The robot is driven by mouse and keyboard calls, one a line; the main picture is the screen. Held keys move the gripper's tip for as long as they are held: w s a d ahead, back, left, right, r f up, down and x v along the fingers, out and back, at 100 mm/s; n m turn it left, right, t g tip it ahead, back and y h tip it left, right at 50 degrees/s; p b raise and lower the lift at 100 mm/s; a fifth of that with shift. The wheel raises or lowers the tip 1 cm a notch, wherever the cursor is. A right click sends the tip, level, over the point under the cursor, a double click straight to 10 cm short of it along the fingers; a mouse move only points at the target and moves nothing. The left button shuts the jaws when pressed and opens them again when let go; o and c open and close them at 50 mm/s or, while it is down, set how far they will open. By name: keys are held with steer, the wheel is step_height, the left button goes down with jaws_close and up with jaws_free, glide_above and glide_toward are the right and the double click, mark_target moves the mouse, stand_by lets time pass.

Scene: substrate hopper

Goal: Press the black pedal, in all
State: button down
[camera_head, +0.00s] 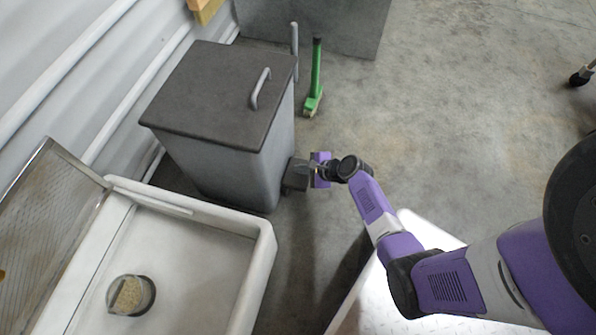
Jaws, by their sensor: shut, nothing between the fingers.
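A grey bin (235,168) with a dark hinged-looking lid (225,90) stands at the upper left; the lid is down. A dark block, which looks like the pedal (296,176), juts from the bin's right side near the floor. My gripper (311,172) is at the end of my purple arm, right beside this block. It is shut, with nothing seen held. Its fingertips are small and partly hidden, so I cannot tell whether they touch the pedal or whether the pedal is pressed down.
A white open tub (262,262) stands in front of the bin, with a round container of pale grains (131,295) in it. A green upright tool (315,80) stands behind the bin's right side. A grey handle (260,88) is on the lid.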

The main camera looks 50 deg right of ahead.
steer(key=shift+f+b, duration=0.45)
steer(key=shift+f, duration=1)
stand_by(1.1)
stand_by(0.4)
steer(key=shift+r+p, duration=2.05)
steer(key=shift+p, duration=0.1)
step_height(320, 180, up, 5)
steer(key=p, duration=0.5)
steer(key=shift+r, duration=0.1)
